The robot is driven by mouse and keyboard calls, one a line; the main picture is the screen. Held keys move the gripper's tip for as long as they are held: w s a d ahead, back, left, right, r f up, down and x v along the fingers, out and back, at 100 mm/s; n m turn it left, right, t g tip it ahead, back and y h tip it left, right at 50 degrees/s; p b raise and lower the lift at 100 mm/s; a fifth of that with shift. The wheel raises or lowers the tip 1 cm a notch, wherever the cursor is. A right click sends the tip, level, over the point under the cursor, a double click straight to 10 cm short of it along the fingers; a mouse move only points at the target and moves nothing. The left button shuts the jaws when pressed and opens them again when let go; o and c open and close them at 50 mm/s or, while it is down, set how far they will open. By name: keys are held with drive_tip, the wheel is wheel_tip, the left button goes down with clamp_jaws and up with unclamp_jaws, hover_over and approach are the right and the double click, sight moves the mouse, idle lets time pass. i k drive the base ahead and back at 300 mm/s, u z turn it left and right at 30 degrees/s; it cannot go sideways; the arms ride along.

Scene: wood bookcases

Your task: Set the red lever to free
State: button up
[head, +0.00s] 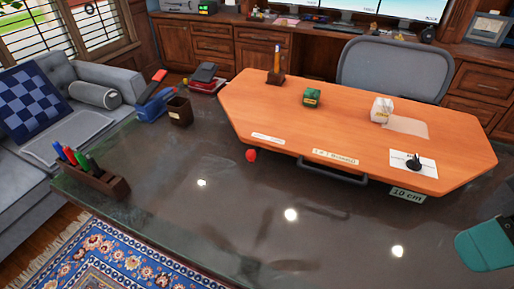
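A small round red knob (251,155) shows just under the front left edge of an orange wooden board (350,120), near a white label strip (268,138). I take this knob for the red lever; its shaft and its set position cannot be made out. A second label (335,157) on the board's front edge is too small to read surely. A dark handle (332,174) sits below that edge, and a tag reading "10 cm" (407,194) is at the right. My gripper is not in view.
The board stands on a dark glossy table (180,215) with a clear front. On the board are a pencil holder (275,78), a green block (312,97), a white block (381,110) and a black piece on paper (413,163). A pen box (95,180) stands left, a teal object (485,243) right.

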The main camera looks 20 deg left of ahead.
sight(252, 154)
drive_tip(key=u, duration=0.35)
drive_tip(key=k, duration=1.05)
drive_tip(key=u, duration=1.55)
drive_tip(key=i, duration=0.8)
drive_tip(key=z, duration=0.5)
drive_tip(key=i, duration=0.75)
drive_tip(key=z, duration=0.65)
